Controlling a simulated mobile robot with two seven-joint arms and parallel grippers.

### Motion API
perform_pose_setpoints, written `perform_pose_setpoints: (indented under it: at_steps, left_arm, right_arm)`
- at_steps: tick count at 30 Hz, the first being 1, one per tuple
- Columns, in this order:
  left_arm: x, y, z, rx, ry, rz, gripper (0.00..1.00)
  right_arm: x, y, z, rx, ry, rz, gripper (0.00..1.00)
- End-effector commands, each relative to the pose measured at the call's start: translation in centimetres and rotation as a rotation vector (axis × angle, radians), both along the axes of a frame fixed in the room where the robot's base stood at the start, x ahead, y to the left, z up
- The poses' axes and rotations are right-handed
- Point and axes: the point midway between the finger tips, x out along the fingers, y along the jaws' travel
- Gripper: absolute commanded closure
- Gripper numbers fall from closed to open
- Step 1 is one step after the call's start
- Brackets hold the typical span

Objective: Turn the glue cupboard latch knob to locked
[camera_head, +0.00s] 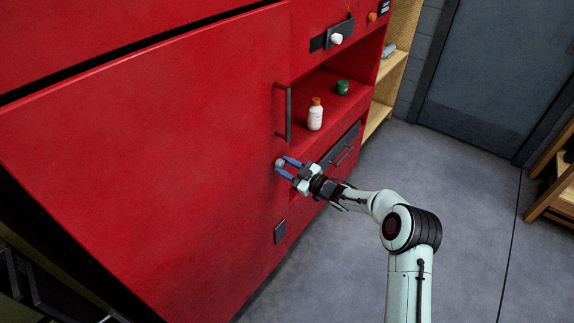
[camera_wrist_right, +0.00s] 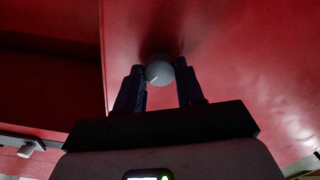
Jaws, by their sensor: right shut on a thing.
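The glue cupboard has a large red door (camera_head: 150,150), which looks closed, with a dark vertical handle (camera_head: 289,112) near its right edge. The latch knob (camera_head: 280,163) is small, round and grey and sits on the door below the handle. My right gripper (camera_head: 284,167) is shut on the knob, its blue fingers on either side. In the right wrist view the knob (camera_wrist_right: 160,72) shows between the two fingertips, with a short pale slanted mark on its face. Whether the knob stands at locked cannot be read. My left gripper is not in view.
Right of the door, an open red shelf (camera_head: 315,85) holds a white bottle with an orange cap (camera_head: 315,115) and a green jar (camera_head: 342,88). A drawer handle (camera_head: 342,155) lies below. The grey floor (camera_head: 470,200) at right is clear.

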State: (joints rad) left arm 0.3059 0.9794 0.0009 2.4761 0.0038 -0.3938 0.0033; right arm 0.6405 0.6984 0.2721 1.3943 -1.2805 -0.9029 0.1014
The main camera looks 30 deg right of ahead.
Motion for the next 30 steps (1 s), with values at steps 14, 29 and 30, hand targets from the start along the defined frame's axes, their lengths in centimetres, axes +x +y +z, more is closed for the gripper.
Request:
perform_pose_setpoints:
  at_steps: [14,29,30]
  left_arm:
    - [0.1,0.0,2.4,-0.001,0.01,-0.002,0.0]
    - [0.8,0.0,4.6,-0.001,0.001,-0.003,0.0]
    - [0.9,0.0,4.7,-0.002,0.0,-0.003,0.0]
  right_arm:
    - [0.1,0.0,0.2,0.419,0.174,0.0,0.93]
    - [0.0,-0.1,0.1,0.794,0.328,-0.001,0.93]
    - [0.0,-0.1,0.1,0.812,0.336,-0.001,0.93]
